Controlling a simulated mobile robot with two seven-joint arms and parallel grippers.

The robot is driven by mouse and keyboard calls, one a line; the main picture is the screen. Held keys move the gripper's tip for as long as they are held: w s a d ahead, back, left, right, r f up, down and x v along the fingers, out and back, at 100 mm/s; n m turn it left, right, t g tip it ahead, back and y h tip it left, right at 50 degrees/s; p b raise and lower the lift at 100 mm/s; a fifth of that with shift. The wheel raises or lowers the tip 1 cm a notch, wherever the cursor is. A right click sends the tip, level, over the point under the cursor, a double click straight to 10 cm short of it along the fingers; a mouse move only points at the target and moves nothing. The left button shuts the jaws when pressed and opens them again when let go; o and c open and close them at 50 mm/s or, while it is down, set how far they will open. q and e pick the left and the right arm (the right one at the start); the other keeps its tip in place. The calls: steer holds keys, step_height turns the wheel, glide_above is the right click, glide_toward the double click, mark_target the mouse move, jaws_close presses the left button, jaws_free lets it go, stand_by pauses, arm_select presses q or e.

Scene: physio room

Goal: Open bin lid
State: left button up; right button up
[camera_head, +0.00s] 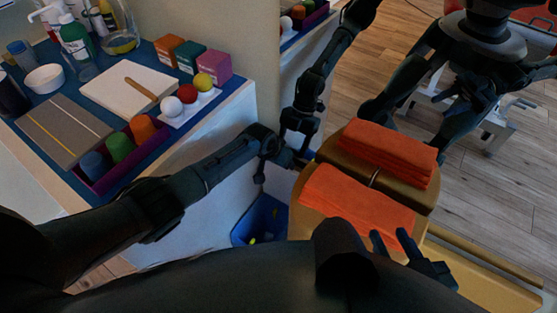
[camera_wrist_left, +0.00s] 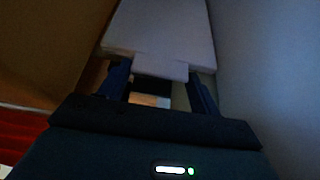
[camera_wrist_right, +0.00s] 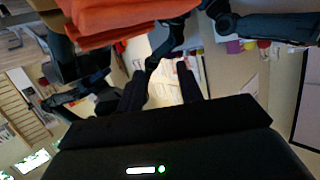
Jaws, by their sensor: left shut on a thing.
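The blue bin (camera_head: 262,218) stands on the floor between the white cabinet and the brown bench, partly hidden behind my arm; small yellow bits show inside. My left gripper (camera_head: 285,160) is above it by the bench's end. In the left wrist view, my left gripper (camera_wrist_left: 160,88) is shut on the tab of a pale flat panel, apparently the bin lid (camera_wrist_left: 165,30). Its far end runs out of frame. My right gripper (camera_head: 391,238) is open and empty beside the orange towels; it also shows in the right wrist view (camera_wrist_right: 158,82).
Folded orange towels (camera_head: 350,203) lie on the brown bench (camera_head: 302,222). A large mirror (camera_head: 480,160) behind reflects bench, towels and me. The cabinet top (camera_head: 150,62) on the left is crowded with bottles, coloured boxes, balls and a purple tray (camera_head: 108,183); my left arm passes along it.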

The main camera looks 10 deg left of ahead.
arm_select(q)
steer(key=o, duration=1.1)
steer(key=shift+w+d+r, duration=0.1)
steer(key=shift+d+r, duration=0.05)
steer(key=shift+r, duration=0.05)
steer(key=o, duration=0.3)
steer(key=shift+f, duration=0.15)
steer(key=p+v, duration=0.6)
steer(key=v, duration=0.7)
arm_select(e)
steer(key=shift+w+a+f+m+g, duration=0.15)
steer(key=shift+w+a+g, duration=0.15)
steer(key=shift+a+g, duration=0.2)
steer(key=shift+w+a+f+m+g, duration=0.15)
steer(key=shift+w+a+g, duration=0.15)
steer(key=shift+a+g, duration=0.15)
steer(key=shift+r, duration=0.15)
